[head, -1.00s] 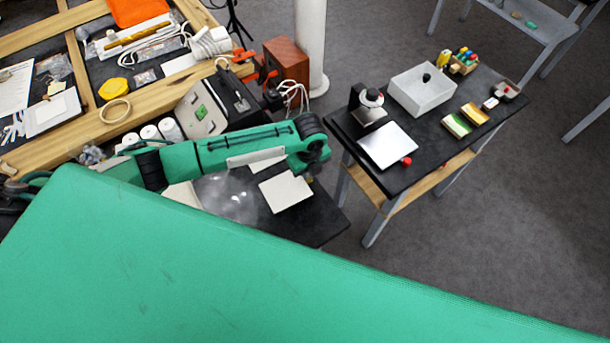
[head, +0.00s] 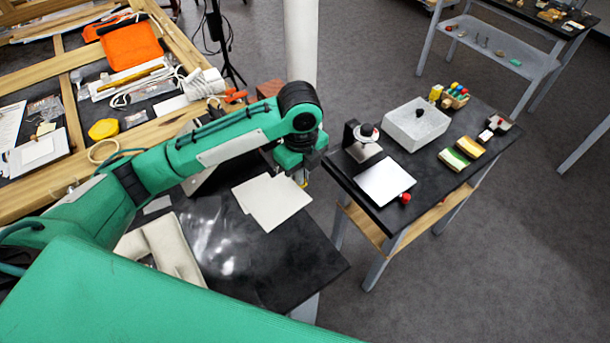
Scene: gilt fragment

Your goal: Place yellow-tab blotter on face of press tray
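Two pale flat sheets (head: 277,203) overlap on the near dark table. A small yellow spot (head: 304,184) shows beside them, under my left gripper (head: 301,177); I cannot tell whether it is the blotter's tab. The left gripper hangs at the table's far right corner, just beyond the sheets. Its fingers are mostly hidden and too small to read. A flat silver-white plate, seemingly the press tray (head: 385,183), lies on the right table in front of a small black-and-steel press (head: 363,143). A red knob (head: 405,197) sits at its corner. My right gripper is out of view.
The right dark table (head: 434,181) also holds a grey lidded box (head: 417,125), two yellow-and-green pads (head: 460,154) and a rack of coloured pieces (head: 455,97). A white column (head: 301,45) stands behind my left arm. A floor gap separates the two tables.

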